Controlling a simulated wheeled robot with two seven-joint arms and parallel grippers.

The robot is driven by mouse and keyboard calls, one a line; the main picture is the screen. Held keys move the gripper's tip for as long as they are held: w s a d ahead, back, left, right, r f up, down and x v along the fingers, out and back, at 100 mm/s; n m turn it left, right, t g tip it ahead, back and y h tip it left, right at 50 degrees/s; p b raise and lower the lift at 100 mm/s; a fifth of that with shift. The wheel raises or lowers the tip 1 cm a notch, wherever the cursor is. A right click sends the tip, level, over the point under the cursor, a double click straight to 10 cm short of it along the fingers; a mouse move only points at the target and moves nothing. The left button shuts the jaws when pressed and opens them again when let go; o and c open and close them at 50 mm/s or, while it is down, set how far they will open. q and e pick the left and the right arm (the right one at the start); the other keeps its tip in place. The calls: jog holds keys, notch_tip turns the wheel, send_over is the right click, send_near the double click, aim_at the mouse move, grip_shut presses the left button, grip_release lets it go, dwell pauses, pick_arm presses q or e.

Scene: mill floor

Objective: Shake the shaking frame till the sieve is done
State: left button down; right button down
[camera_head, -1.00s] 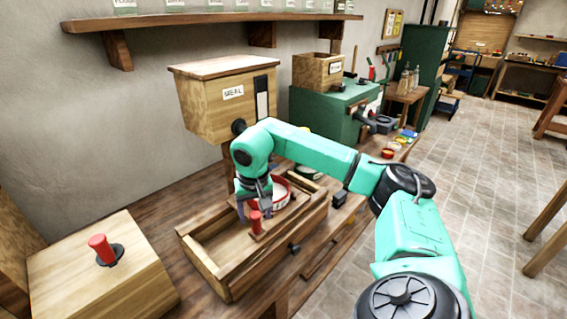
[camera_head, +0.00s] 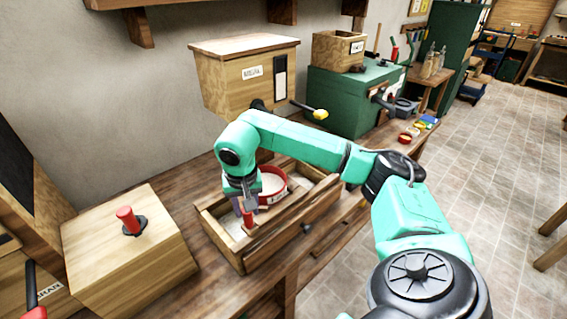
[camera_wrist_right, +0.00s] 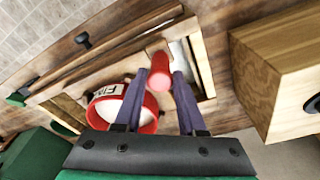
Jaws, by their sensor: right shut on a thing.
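The shaking frame (camera_head: 290,226) is a long wooden box with rails on the bench. A red upright handle (camera_head: 248,219) stands in it near its left end; the wrist view shows the handle (camera_wrist_right: 158,72) from above. A round red sieve (camera_head: 274,196) with pale contents sits beside the handle; in the wrist view its label (camera_wrist_right: 110,90) reads something like "FINE". My right gripper (camera_head: 245,206) reaches down from above and is shut on the red handle, one finger on each side. My left gripper is not in view.
A wooden meal hopper (camera_head: 225,85) with a yellow-tipped lever (camera_head: 320,114) stands behind the frame. A wooden box (camera_head: 110,265) with a red knob (camera_head: 128,219) is at left. A green machine (camera_head: 345,100) and small items are at right.

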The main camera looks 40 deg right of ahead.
jog(key=a, duration=0.7)
jog(key=d+b, duration=0.2)
jog(key=d, duration=0.8)
jog(key=shift+d, duration=0.2)
